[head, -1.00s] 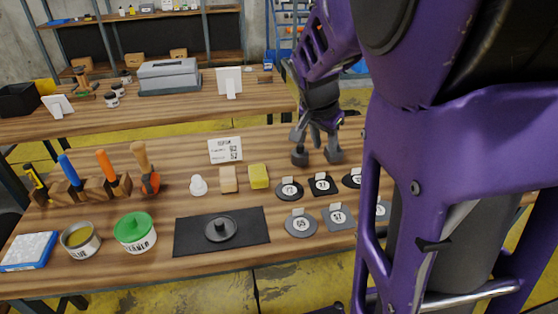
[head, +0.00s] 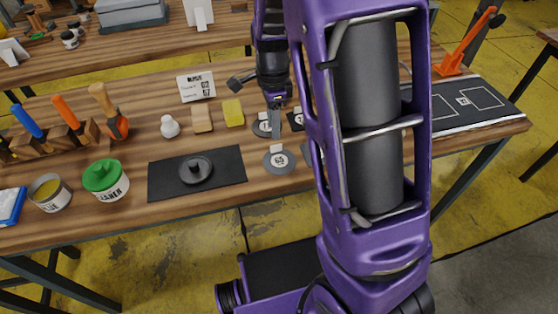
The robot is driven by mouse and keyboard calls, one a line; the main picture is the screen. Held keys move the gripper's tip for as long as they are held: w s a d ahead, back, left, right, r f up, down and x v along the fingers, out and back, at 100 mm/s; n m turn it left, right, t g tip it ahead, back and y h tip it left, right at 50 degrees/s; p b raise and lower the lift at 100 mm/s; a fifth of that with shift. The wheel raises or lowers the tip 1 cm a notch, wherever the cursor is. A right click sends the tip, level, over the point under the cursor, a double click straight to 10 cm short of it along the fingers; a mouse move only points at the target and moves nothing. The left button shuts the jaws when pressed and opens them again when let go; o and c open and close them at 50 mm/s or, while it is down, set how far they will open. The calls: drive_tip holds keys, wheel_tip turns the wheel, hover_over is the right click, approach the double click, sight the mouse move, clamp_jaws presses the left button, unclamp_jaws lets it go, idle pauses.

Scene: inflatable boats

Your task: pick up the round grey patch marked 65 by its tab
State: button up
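The round grey patch marked 65 (head: 279,164) lies flat near the front edge of the workbench, right of a black mat. Its number is hard to read now; a small pale tab stands at its far side. My gripper (head: 274,122) points down just behind the patch, over the round black patch (head: 260,129). I see it nearly edge-on, so the gap between its fingers does not show. I see nothing held in it. A square grey patch (head: 307,156) beside patch 65 is mostly hidden by my arm.
A square black patch (head: 296,121) stands close to my gripper. The black mat (head: 232,163) carries a dark disc. A yellow block (head: 233,113), a tan block (head: 202,118) and a green-lidded tub (head: 105,180) are to the left. My arm hides part of the bench.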

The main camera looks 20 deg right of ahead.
sight(279, 158)
wheel_tip(279, 158, down, 7)
drive_tip(key=shift+w+d+f+b, duration=0.15)
drive_tip(key=shift+f+b, duration=0.05)
drive_tip(key=shift+b, duration=0.55)
drive_tip(key=shift+c, duration=0.3)
drive_tip(key=shift+r, duration=0.1)
clamp_jaws()
